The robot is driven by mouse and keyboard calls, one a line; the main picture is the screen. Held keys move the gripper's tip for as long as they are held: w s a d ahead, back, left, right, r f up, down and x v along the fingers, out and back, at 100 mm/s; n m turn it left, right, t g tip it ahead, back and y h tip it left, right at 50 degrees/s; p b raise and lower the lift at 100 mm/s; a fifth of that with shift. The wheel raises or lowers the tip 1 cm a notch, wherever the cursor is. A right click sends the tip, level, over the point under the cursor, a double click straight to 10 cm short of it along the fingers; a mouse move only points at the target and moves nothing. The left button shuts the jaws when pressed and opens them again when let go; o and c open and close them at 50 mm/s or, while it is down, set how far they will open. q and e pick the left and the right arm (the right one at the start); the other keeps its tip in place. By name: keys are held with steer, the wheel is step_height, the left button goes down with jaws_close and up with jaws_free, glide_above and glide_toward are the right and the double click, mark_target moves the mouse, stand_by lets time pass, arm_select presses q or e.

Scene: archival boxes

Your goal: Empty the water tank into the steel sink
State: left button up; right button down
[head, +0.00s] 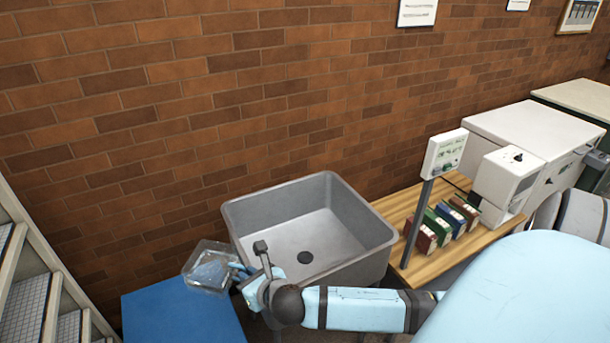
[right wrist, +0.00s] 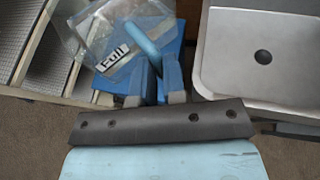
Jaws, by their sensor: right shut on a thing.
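The water tank (head: 208,268) is a clear box with a blue handle. It is at the left of the steel sink (head: 372,238), outside the basin and over a blue surface. My right gripper (head: 243,280) is shut on the tank's handle, near the sink's front left corner. In the right wrist view, the tank (right wrist: 85,38) has a pale label with dark lettering, and its blue handle (right wrist: 142,40) runs between the fingers (right wrist: 150,88). The sink (right wrist: 228,62) is to the right there, with a dark drain. I cannot tell the water level. My left gripper is not in view.
The blue surface (head: 180,318) is left of the sink, beside a shelf unit (head: 45,290). The basin looks empty.

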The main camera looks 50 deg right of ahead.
steer(key=w+d+f+p, duration=0.1)
steer(key=w+d+f, duration=0.2)
steer(key=d, duration=0.4)
steer(key=w+d+f+p, duration=0.1)
steer(key=w+d+f, duration=0.2)
steer(key=d, duration=0.5)
steer(key=w+d+f+m+p, duration=0.1)
steer(key=w+d+f, duration=0.2)
steer(key=d+f, duration=0.2)
steer(key=d, duration=0.3)
steer(key=shift+d+h, duration=0.2)
steer(key=shift+h, duration=0.2)
steer(key=shift+f, duration=0.15)
